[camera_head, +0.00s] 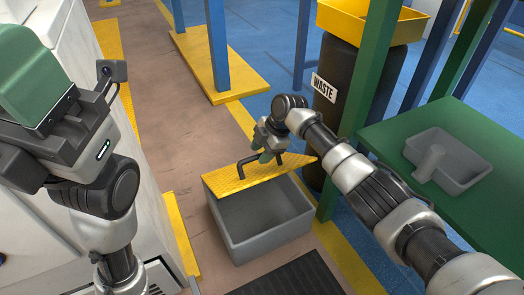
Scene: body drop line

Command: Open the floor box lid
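The grey floor box (265,235) stands on the floor at the centre, with its inside visible at the front. Its yellow treadplate lid (285,174) is off the front part of the opening and sits at the back of the box, apparently raised. A black bar handle (246,163) stands on the lid. My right gripper (267,155) is at this handle, its green fingers closed around the bar as far as I can see. My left gripper (35,75) is close to the camera at the upper left, away from the box. Its finger gap is hidden.
A dark waste bin (340,95) with a yellow top (365,22) stands behind the box. A green table (440,125) with a grey tray (470,182) is at the right. A white cabinet or machine is at the left. A dark mat (290,278) lies in front.

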